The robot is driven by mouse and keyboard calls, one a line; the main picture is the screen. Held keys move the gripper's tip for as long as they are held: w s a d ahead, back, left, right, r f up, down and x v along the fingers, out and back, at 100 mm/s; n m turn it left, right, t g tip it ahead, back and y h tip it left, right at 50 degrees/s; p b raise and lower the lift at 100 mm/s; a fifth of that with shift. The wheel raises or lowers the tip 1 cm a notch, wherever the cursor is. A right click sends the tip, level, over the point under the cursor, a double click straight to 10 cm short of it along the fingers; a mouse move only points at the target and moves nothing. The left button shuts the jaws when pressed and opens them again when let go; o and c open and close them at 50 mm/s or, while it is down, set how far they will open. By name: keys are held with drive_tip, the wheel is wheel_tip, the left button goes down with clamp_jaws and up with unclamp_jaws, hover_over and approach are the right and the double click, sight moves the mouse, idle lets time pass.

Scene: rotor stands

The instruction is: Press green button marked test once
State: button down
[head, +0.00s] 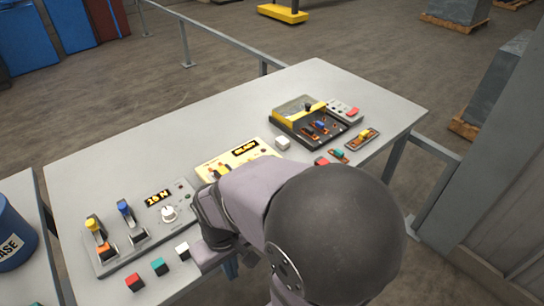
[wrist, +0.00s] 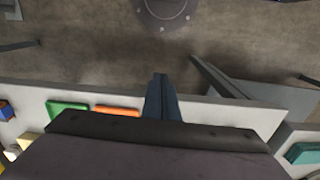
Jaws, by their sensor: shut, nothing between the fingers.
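A green button (wrist: 67,107) shows at the left in the wrist view, beside an orange one (wrist: 117,110). No "test" marking can be read on it. My gripper (wrist: 160,78) is shut and empty. In the wrist view its fingertips are right of the orange button, with the floor behind them. Height and contact cannot be told. No plainly green button shows in the head view.
A grey panel (head: 120,253) with levers and a knob lies at the left of the table (head: 340,80). A black-and-yellow box (head: 312,122) stands at the right. The table's back is clear.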

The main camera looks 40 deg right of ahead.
drive_tip(key=s+d+m+g+y+p, duration=0.2)
drive_tip(key=s+d+m+p, duration=0.3)
drive_tip(key=d, duration=0.4)
drive_tip(key=w+d+m+t+p, duration=0.1)
drive_tip(key=w+d+m, duration=0.1)
drive_tip(key=w+d, duration=0.2)
drive_tip(key=w+d+m+t+y+p, duration=0.1)
drive_tip(key=w+d+m+t+p, duration=0.1)
drive_tip(key=w+d+m, duration=0.1)
drive_tip(key=w+d+f+m+t+p, duration=0.1)
drive_tip(key=w+d+m+p, duration=0.1)
drive_tip(key=w+d, duration=0.4)
drive_tip(key=shift+d+m, duration=0.5)
drive_tip(key=shift+m, duration=0.1)
drive_tip(key=w+d, duration=0.1)
drive_tip(key=w, duration=0.1)
drive_tip(key=w+d+r+t, duration=0.1)
drive_tip(key=w, duration=0.1)
drive_tip(key=w+d+t, duration=0.1)
drive_tip(key=w, duration=0.1)
drive_tip(key=shift+d+r, duration=0.15)
drive_tip(key=shift+d, duration=0.25)
drive_tip(key=w+d+r+n+t+h, duration=0.2)
drive_tip(key=w+d+r+n+t, duration=0.3)
drive_tip(key=w+d+r, duration=0.2)
drive_tip(key=shift+w+d+r+n, duration=0.35)
drive_tip(key=shift+w+r, duration=0.8)
drive_tip(key=shift+w, duration=0.95)
drive_tip(key=shift+a, duration=0.1)
